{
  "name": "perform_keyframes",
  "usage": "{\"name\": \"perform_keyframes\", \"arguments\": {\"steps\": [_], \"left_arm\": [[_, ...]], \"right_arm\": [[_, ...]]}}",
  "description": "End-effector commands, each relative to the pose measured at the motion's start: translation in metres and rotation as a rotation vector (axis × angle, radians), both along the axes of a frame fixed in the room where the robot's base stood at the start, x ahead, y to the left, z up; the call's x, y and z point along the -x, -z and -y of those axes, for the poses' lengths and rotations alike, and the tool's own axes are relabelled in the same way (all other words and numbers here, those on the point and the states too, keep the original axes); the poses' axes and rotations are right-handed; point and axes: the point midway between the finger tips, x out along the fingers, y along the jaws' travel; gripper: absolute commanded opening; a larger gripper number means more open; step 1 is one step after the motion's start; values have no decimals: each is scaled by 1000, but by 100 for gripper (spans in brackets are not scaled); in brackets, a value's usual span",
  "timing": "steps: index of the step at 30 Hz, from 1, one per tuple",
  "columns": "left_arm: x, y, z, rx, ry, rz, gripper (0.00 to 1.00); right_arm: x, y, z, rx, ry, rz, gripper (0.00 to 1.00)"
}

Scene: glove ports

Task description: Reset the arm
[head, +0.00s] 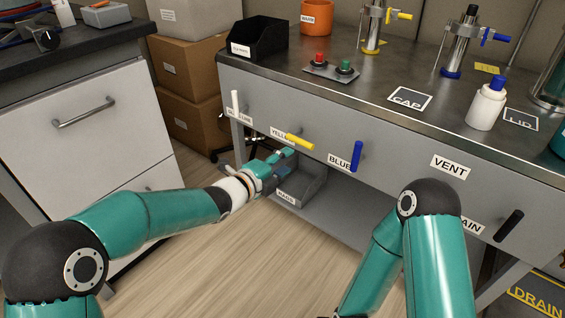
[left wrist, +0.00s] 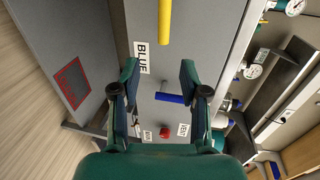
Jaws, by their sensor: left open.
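My left arm reaches in from the left in the head view. Its gripper (head: 276,164) is open and empty in front of the bench's grey front panel (head: 395,155), below the yellow handle (head: 299,142). In the left wrist view, the open jaws (left wrist: 159,70) face the panel with nothing between them. The yellow handle (left wrist: 165,20) shows beyond them at the top, and the blue handle (left wrist: 171,98) shows between the fingers, farther along the panel. My right arm (head: 437,245) is bent at the lower right; its gripper is out of view.
A white handle (head: 236,101), a blue handle (head: 357,156) and a black handle (head: 510,226) stick out of the panel. A grey bin (head: 303,187) sits below the bench. A drawer cabinet (head: 95,120) stands at left. A white bottle (head: 485,108) stands on the bench top.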

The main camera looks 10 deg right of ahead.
Motion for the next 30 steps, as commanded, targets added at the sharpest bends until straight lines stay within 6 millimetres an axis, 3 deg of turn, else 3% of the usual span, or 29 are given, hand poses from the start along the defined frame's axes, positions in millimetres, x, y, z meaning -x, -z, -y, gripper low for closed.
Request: {"name": "perform_keyframes", "arguments": {"steps": [8,11,14,18,22,26,30], "left_arm": [[-2,1,-3,0,-6,-3,44],[-10,7,-17,0,-30,-13,44],[-25,26,-49,-5,-82,-45,44],[-23,91,-107,-15,-179,-199,44],[6,168,-163,31,-326,-467,44],[60,238,-210,141,-528,-809,44],[141,297,-245,300,-807,-1209,44]], "right_arm": [[0,0,0,0,0,0,40],[0,0,0,0,0,0,40],[0,-1,0,0,0,0,40],[0,-3,0,0,0,0,40],[0,-5,0,0,0,0,40],[0,-6,0,0,0,0,40],[0,-7,0,0,0,0,40]]}}
